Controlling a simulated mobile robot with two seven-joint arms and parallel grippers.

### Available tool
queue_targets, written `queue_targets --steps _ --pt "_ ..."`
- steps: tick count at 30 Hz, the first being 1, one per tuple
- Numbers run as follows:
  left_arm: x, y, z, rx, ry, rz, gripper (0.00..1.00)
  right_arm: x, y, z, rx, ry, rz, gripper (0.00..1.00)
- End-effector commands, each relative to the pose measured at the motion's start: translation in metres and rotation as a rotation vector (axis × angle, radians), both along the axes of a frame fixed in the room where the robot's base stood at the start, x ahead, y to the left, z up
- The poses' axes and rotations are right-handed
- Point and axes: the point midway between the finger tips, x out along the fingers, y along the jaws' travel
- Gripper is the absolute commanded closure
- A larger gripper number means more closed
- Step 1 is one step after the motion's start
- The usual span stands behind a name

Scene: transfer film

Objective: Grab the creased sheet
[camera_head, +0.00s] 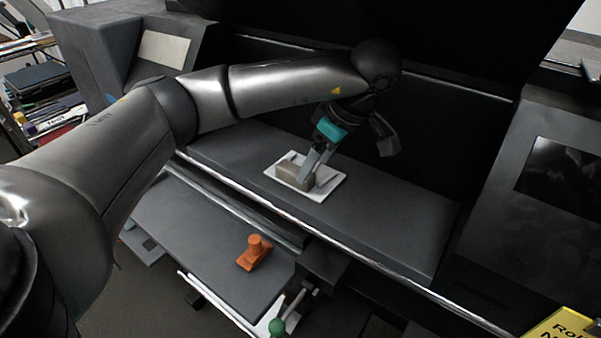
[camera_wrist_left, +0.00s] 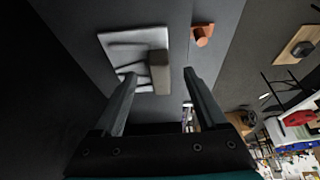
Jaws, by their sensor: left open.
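The creased sheet (camera_head: 329,188) is a pale square lying on the dark grey bed of the machine. It also shows in the left wrist view (camera_wrist_left: 118,48), with dark crease lines across it. A beige-grey block (camera_head: 292,173) rests on or against the sheet; in the left wrist view the block (camera_wrist_left: 159,72) is at the sheet's right side. My left gripper (camera_head: 314,168) is open over the sheet and block. In the left wrist view its fingers (camera_wrist_left: 159,75) appear on either side of the block, and I cannot tell whether they touch it. My right gripper is not in view.
An orange stamp-like object (camera_head: 254,252) sits on the lower grey shelf (camera_head: 195,235) in front. A green-knobbed lever (camera_head: 277,326) is at the shelf's front. Dark machine housings stand left and right. The bed (camera_head: 410,225) right of the sheet is clear.

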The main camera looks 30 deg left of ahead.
Motion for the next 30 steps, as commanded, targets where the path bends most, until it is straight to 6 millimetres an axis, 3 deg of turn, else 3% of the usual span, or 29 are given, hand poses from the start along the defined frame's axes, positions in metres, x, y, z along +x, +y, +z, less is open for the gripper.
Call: queue_targets --steps 11,16,21,28,30 --pt "0.003 0.036 -0.001 -0.001 0.002 0.003 0.25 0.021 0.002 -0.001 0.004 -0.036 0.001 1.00" --pt "0.003 0.046 -0.030 0.000 0.004 0.001 0.25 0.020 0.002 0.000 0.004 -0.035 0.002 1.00" --pt "0.004 0.052 -0.045 0.000 0.001 -0.001 0.25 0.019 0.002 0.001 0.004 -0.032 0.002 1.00" --pt "0.005 0.053 -0.047 0.000 -0.001 -0.001 0.25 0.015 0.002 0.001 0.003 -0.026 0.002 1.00" --pt "0.005 0.052 -0.047 0.000 -0.001 -0.001 0.31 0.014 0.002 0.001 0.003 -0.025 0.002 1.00"
